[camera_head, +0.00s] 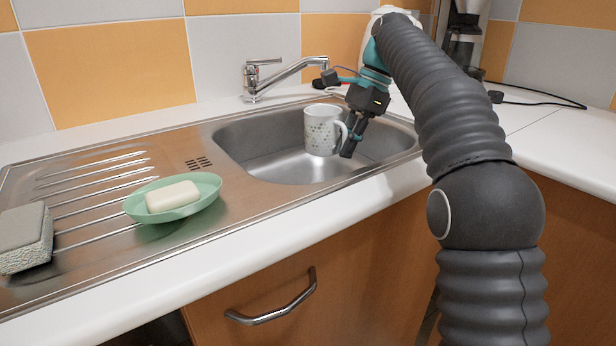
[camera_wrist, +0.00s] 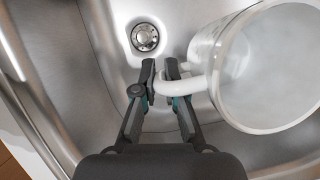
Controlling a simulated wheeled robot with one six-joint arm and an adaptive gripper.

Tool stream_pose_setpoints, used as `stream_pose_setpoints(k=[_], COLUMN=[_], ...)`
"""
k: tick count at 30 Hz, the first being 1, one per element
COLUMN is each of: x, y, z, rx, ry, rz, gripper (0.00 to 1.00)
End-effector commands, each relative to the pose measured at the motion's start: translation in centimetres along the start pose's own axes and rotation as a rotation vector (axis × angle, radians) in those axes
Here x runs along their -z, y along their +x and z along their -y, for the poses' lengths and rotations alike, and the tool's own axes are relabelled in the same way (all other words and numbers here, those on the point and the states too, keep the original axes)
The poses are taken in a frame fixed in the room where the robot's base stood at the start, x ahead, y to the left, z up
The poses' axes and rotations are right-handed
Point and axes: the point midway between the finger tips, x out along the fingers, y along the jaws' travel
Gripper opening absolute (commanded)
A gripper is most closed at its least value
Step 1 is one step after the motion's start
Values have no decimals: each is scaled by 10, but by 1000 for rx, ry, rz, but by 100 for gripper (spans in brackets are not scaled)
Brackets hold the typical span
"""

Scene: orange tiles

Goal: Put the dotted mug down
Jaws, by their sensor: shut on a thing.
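The dotted mug (camera_head: 321,131) is white with small grey dots and shows upright in the head view, over the sink basin (camera_head: 262,165). In the wrist view the mug (camera_wrist: 265,75) is at the right, its open mouth facing the camera. My gripper (camera_wrist: 165,72) is shut on the mug's handle (camera_wrist: 183,84). In the head view my gripper (camera_head: 347,145) is at the mug's right side. I cannot tell whether the mug's base touches the basin floor.
The drain (camera_wrist: 145,37) shows in the basin. A faucet (camera_head: 278,76) stands behind the sink. A green dish (camera_head: 209,192) with a soap bar (camera_head: 173,196) and a sponge (camera_head: 24,238) sit on the steel drainboard (camera_head: 95,205). White counter (camera_head: 535,125) lies at the right.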

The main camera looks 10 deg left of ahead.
Motion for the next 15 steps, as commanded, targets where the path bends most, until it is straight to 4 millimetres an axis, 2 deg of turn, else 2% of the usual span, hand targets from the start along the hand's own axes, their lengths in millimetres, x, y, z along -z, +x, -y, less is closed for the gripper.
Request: stream_pose_setpoints(k=[3, 9, 15], x=[-12, -26, -32], y=[21, 50, 63], z=[17, 40, 51], rx=[-3, -1, 2], ry=[-2, 0, 2], rz=[1, 0, 0], gripper=[0, 0, 0])
